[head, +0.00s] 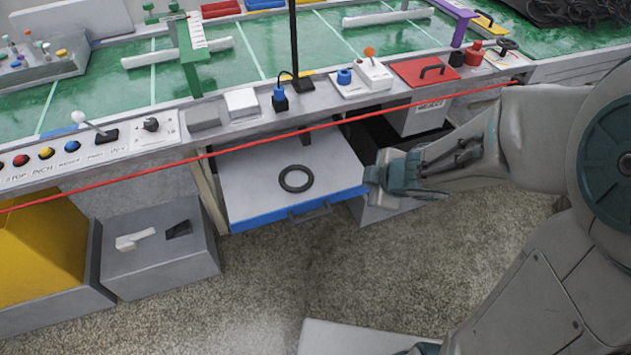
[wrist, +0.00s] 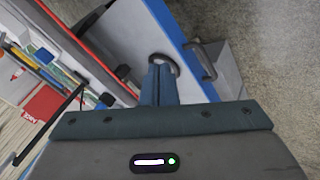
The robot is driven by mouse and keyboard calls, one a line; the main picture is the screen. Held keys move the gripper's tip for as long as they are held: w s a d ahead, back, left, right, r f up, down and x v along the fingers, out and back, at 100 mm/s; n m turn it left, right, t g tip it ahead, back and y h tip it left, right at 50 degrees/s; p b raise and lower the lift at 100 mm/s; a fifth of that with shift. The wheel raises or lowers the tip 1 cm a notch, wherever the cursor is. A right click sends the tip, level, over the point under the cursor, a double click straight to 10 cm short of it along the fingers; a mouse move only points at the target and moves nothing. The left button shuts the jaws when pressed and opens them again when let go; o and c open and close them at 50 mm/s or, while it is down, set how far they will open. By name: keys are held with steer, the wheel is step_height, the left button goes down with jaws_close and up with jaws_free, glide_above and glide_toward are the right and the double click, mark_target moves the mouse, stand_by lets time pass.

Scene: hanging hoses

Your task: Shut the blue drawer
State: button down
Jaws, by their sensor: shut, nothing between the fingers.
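The blue drawer (head: 262,221) is pulled out below the worktop, with its blue front edge facing the floor area and a dark handle (head: 310,212) on that front. A black ring (head: 296,178) lies on the drawer's grey inside surface. My gripper (head: 372,183) is shut and empty at the right end of the blue front, very close to it; I cannot tell whether it touches. In the wrist view the shut fingers (wrist: 160,72) overlap the drawer in the picture, with the blue front (wrist: 178,30) and handle (wrist: 203,62) beyond and to the right. The fingers partly hide the ring there.
A grey box (head: 160,252) and a yellow bin (head: 42,262) stand at left. Open speckled floor (head: 265,275) lies before the drawer.

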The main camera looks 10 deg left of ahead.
steer(key=s+a+f+n+g+y, duration=0.3)
steer(key=s+a+f+n+g, duration=0.1)
steer(key=s+a, duration=0.2)
steer(key=b, duration=0.7)
glide_toward(311, 217)
steer(key=s+x, duration=0.1)
steer(key=x, duration=0.5)
steer(key=shift+w+a+r, duration=0.15)
steer(key=shift+w+a, duration=0.75)
steer(key=shift+a, duration=0.25)
steer(key=shift+w+a, duration=0.25)
steer(key=shift+w, duration=0.2)
